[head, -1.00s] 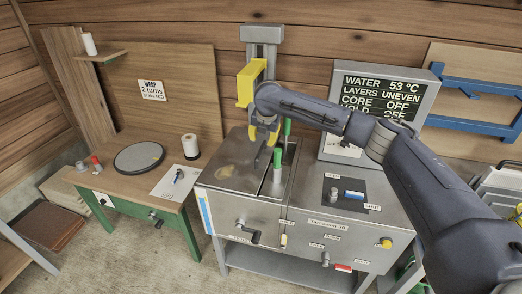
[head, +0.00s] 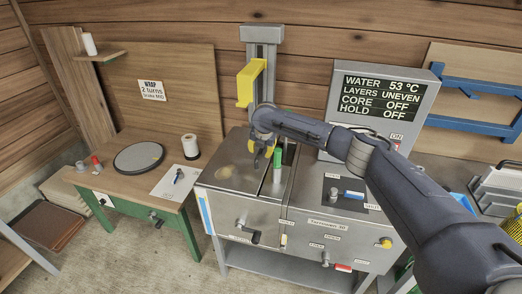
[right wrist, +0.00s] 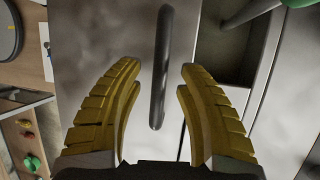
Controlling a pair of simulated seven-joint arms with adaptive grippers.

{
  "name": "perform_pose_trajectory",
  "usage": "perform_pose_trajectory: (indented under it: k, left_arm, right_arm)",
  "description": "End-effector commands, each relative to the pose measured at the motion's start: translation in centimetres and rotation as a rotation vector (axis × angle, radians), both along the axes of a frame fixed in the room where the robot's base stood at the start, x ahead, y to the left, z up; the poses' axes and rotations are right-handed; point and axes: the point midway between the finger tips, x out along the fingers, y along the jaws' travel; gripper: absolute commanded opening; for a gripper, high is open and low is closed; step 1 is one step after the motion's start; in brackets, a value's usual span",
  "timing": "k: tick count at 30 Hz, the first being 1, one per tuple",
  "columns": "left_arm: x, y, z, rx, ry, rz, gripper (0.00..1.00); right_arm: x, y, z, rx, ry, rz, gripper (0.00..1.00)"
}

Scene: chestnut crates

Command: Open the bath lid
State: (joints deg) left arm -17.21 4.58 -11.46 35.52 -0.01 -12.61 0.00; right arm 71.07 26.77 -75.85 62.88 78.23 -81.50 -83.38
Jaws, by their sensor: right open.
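The bath lid (head: 222,176) is a flat metal plate on the left part of the steel bench, and it lies closed. Its dark bar handle (right wrist: 162,70) runs lengthwise between my right gripper's fingers in the right wrist view. My right gripper (head: 261,153) is open over the lid in the head view. Its yellow fingers show on both sides of the handle in the right wrist view (right wrist: 160,95), with gaps on each side. In the head view the gripper hides the handle. My left gripper is not in view.
A green-handled tool (head: 277,158) stands just right of the gripper, by a slot in the bench. A yellow bracket (head: 249,84) on a metal column rises behind. The display box (head: 383,105) stands back right. A wooden table (head: 128,185) is at left.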

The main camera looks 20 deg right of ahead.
Motion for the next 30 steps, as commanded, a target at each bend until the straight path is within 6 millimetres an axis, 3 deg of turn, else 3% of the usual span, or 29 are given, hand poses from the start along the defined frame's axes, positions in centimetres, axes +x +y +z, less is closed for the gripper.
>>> perform_pose_trajectory:
  k: [5,15,26,30]
  left_arm:
    - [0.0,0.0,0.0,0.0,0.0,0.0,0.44]
    - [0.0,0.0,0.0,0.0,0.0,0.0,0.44]
    - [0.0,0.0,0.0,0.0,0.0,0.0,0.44]
    - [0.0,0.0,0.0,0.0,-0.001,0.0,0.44]
  right_arm:
    - [0.0,0.0,0.0,0.0,0.0,0.0,0.39]
    - [0.0,0.0,0.0,0.0,0.0,0.0,0.0]
    - [0.0,0.0,0.1,0.0,0.0,-0.001,0.0]
    - [0.5,0.7,2.1,0.003,-0.005,0.001,0.0]
